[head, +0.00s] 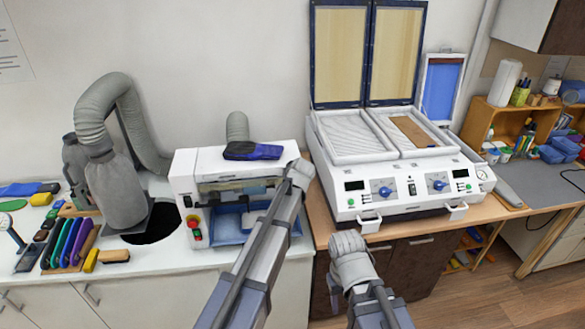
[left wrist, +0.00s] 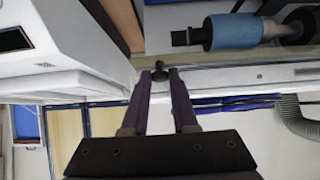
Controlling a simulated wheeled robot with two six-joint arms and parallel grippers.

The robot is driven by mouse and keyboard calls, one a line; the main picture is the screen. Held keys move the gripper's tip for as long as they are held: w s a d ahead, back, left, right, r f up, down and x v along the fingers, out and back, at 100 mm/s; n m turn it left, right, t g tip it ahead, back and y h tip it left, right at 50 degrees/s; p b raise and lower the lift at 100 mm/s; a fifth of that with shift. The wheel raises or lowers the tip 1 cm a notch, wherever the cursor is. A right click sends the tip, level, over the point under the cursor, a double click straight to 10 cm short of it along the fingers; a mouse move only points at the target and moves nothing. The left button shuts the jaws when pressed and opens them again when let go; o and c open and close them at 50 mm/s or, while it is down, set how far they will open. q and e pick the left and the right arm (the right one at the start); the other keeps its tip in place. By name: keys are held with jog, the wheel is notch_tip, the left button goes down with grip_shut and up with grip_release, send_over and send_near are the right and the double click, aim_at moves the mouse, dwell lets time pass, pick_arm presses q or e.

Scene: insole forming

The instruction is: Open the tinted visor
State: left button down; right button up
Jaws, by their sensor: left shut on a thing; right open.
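The white grinding machine (head: 186,172) stands on the left counter. Its tinted visor (head: 228,187) is a see-through band across the front opening, partly hidden by my left arm. How far it is raised is hard to tell. My left gripper (head: 300,168) is at the machine's right end, its fingertips hidden in the head view. In the left wrist view my left gripper (left wrist: 160,78) is shut on a small dark knob (left wrist: 160,70) by the opening's edge. My right gripper (head: 346,240) is open and empty in front of the right-hand counter, away from the visor.
A blue roller (left wrist: 228,31) shows inside the machine. A dark blue item (head: 252,150) lies on the machine's top. A grey hose (head: 98,98) stands left. The white forming press (head: 385,205), lids raised, stands close on the right. Tools (head: 68,242) lie on the left counter.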

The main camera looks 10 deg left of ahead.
pick_arm(q)
jog(key=shift+w+a+r+g+p, duration=0.1)
jog(key=shift+w+r+g+p, duration=0.2)
jog(key=shift+g+p, duration=0.45)
jog(key=c, duration=0.7)
grip_release()
jog(key=shift+s, duration=0.1)
